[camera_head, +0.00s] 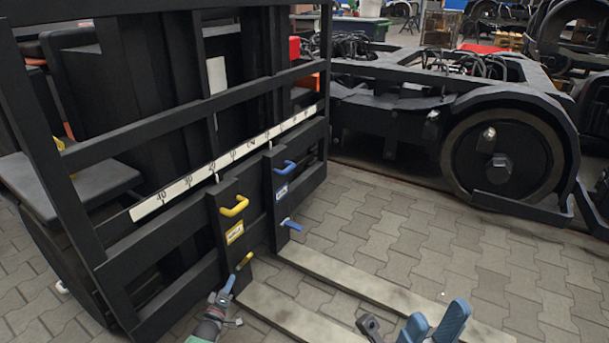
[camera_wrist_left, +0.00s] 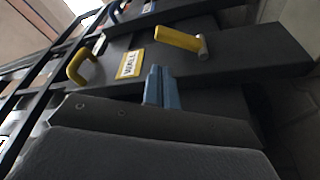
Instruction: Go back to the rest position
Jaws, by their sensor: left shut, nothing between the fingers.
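My left gripper (camera_head: 230,284) is low in front of the black fork carriage, its blue fingers shut together with nothing between them. It is close to the yellow lever (camera_head: 245,260) on the nearer fork. In the left wrist view the shut fingers (camera_wrist_left: 161,87) lie just below the yellow lever (camera_wrist_left: 180,40), with the yellow handle (camera_wrist_left: 81,66) and yellow label (camera_wrist_left: 130,64) to the left. My right gripper (camera_head: 435,324) is at the bottom edge of the head view. Its two blue fingers stand apart, with nothing seen between them.
The carriage (camera_head: 170,227) carries a white scale strip (camera_head: 215,169). A yellow handle (camera_head: 234,206), a blue handle (camera_head: 285,167) and a blue lever (camera_head: 291,224) stick out. Two forks (camera_head: 360,278) lie low over the paving. A bogie wheel (camera_head: 505,160) stands behind. Paving between is clear.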

